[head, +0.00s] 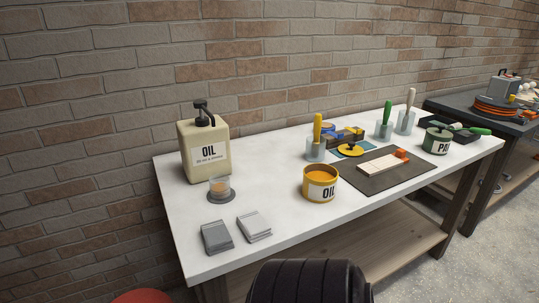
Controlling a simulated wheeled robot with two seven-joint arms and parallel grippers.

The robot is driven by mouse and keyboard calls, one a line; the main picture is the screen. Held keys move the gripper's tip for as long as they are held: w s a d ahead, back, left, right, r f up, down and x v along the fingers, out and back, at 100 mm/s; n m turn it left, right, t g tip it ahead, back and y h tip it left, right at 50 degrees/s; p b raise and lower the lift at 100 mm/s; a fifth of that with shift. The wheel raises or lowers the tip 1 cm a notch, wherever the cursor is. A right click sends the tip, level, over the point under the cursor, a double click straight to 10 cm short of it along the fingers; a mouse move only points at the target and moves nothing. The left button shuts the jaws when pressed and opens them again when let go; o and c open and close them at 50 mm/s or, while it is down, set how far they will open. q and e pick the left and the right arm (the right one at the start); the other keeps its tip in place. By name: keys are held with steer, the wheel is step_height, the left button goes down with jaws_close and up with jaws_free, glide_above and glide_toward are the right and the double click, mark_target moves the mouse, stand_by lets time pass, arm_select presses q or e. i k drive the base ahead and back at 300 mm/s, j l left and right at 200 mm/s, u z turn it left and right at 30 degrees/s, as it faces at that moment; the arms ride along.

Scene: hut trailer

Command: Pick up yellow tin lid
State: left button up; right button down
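The yellow tin lid (351,151) is a round yellow disc with a dark mark or knob at its middle. It lies near the middle of the white table (290,228), at the back edge of a dark mat (393,183), on or beside a teal sheet. An open yellow OIL tin (320,185) stands in front of it and to the left, with orange-brown contents. Neither of my grippers is in view.
A beige OIL pump bottle (205,148), a small glass (220,188) and grey cloths (216,237) are at left. A pale block (384,163) lies on the mat; a green tin (437,140) stands right.

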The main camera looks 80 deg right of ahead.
mark_target(350, 149)
steer(key=z, duration=2.8)
